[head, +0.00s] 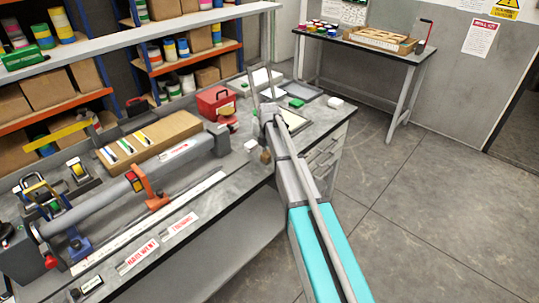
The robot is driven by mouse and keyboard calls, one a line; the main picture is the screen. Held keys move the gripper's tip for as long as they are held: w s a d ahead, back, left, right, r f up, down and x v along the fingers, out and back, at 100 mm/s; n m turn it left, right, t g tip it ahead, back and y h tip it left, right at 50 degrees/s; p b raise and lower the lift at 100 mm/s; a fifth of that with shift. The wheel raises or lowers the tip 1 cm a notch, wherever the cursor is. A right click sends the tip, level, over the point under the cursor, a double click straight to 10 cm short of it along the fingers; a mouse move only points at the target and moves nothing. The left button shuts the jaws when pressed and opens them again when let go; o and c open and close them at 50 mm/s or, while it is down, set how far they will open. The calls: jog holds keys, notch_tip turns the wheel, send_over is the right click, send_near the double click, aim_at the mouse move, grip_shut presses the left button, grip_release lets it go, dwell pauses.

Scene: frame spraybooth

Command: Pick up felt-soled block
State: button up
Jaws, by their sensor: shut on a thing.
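In the head view my arm reaches from the lower right to the bench, and my gripper (258,143) is low at its far end, over the bench's right part. It is small here, and its fingers are hard to make out. A small tan block (265,156), which looks like the felt-soled block, is right at the gripper, close to the bench's front edge. The gripper is shut on it. Its underside is hidden, and I cannot tell whether it touches the bench top.
A red box (215,102) and grey trays (296,122) lie behind my gripper. A clamp (146,188) on a long grey bar and a brown board (150,138) fill the bench's left. Shelves stand behind. A side table (372,52) stands at the back right. The floor (430,200) is clear.

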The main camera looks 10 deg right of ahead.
jog(key=shift+r+p, duration=1.35)
jog(key=shift+r, duration=0.1)
jog(key=s+a+r+p, duration=0.2)
jog(key=s+r+p, duration=0.8)
jog(key=s, duration=0.3)
jog(key=shift+s, duration=0.4)
jog(key=o, duration=0.5)
jog(key=c, duration=0.4)
jog(key=shift+f+b, duration=0.45)
jog(key=shift+f, duration=0.05)
